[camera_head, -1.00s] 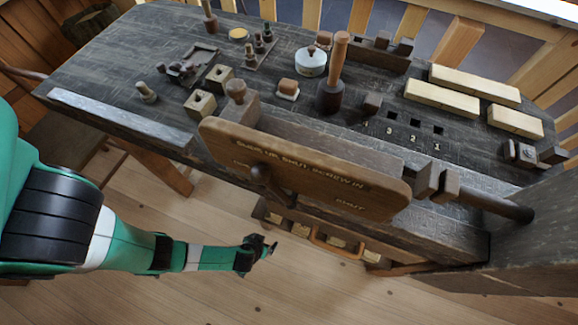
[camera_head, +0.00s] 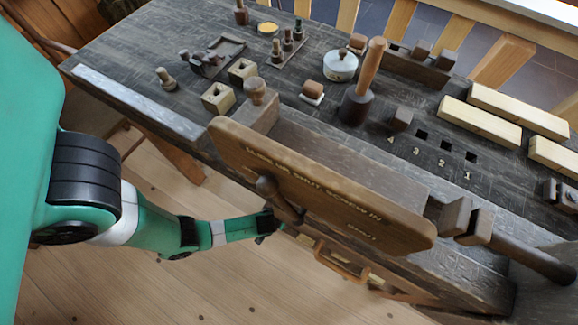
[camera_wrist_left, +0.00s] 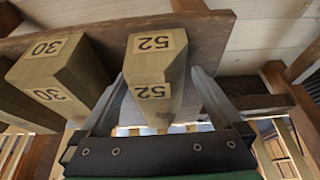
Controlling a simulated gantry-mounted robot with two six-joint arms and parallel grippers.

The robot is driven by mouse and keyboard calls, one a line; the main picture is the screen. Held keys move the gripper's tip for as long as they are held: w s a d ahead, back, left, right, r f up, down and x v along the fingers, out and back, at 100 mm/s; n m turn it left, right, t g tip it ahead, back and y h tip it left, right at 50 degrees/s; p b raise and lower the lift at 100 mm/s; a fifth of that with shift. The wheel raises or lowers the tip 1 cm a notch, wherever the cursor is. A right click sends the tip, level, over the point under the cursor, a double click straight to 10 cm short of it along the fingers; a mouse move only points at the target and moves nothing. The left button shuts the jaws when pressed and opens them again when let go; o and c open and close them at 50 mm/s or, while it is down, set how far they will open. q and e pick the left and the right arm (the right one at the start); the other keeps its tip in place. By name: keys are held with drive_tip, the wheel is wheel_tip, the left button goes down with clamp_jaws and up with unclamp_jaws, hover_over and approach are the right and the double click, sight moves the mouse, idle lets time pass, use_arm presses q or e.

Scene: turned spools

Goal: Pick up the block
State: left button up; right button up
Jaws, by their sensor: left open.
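In the left wrist view, a pale wooden block marked 52 (camera_wrist_left: 153,62) with tapered lower sides stands between the two fingers of my left gripper (camera_wrist_left: 160,84). The fingers are open, one on each side of it; whether either touches it I cannot tell. A similar block marked 30 (camera_wrist_left: 58,72) is to its left. In the head view, my left gripper (camera_head: 277,231) is low at the front of the dark workbench (camera_head: 130,62), below the vise board. The block marked 52 is not clearly visible there. My right gripper is not in view.
The brown vise board (camera_head: 315,190) with its handle (camera_head: 275,192) overhangs close to my gripper. A looped wooden handle (camera_head: 340,268) sits just right of it. A mallet (camera_head: 360,95), small blocks and turned parts stand on the benchtop. Open floor (camera_head: 240,285) lies in front.

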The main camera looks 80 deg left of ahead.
use_arm(q)
drive_tip(key=shift+w+a+f, duration=0.1)
drive_tip(key=shift+w+a, duration=0.2)
drive_tip(key=shift+a, duration=0.1)
drive_tip(key=w+a+f+b, duration=0.2)
drive_tip(key=b, duration=0.1)
drive_tip(key=shift+w+a+f, duration=0.2)
drive_tip(key=shift+w+f, duration=0.05)
drive_tip(key=shift+f, duration=0.15)
drive_tip(key=shift+s+r, duration=0.1)
drive_tip(key=shift+s, duration=0.05)
drive_tip(key=c, duration=1.5)
drive_tip(key=shift+r, duration=0.1)
